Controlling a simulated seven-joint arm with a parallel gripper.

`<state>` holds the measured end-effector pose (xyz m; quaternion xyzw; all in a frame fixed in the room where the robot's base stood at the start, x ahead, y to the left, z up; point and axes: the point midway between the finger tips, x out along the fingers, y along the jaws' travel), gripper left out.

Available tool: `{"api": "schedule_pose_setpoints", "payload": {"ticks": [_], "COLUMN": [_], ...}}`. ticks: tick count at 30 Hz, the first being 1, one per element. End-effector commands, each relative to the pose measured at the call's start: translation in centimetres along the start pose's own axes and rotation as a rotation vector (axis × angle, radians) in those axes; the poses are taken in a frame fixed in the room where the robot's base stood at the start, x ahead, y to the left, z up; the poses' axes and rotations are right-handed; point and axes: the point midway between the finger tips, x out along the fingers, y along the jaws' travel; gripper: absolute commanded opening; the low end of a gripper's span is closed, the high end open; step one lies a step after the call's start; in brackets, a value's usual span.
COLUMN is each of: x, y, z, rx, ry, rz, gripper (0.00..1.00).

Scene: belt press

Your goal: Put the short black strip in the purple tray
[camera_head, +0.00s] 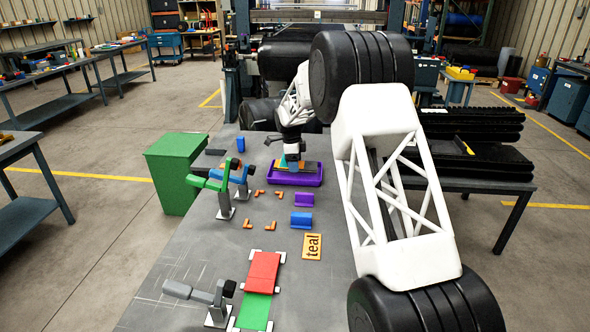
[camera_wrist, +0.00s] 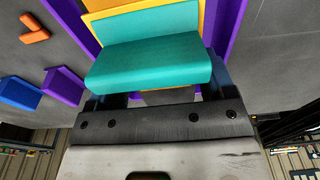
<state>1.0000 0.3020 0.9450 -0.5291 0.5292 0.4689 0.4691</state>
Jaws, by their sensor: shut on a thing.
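The purple tray (camera_head: 312,181) stands at the far end of the grey table. My gripper (camera_head: 291,160) is over it, pointing down; it also shows in the wrist view (camera_wrist: 165,97). It is shut on a teal block (camera_wrist: 150,62). An orange-yellow piece (camera_wrist: 210,18) lies behind the block, at the tray, whose purple walls (camera_wrist: 72,20) show on both sides. I cannot tell whether the teal block touches what is below it. A short, flat dark strip (camera_head: 215,152) lies on the table left of the tray, and may be the black strip.

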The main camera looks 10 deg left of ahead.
Motion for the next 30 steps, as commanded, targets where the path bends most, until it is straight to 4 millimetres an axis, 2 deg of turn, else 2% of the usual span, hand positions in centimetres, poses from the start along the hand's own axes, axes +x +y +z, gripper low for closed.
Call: {"api": "schedule_pose_setpoints", "payload": {"ticks": [9,23,24,27,30], "x": [2.8,3.2,3.2,3.2,3.2], "y": [0.0,0.0,0.0,0.0,0.0], "z": [0.3,0.4,0.4,0.4,0.4], "rx": [0.000,0.000,0.000,0.000,0.000], "ry": [0.000,0.000,0.000,0.000,0.000], "rz": [-0.001,0.000,0.000,0.000,0.000], "gripper": [0.47,0.47,0.82,0.97,1.00]}}
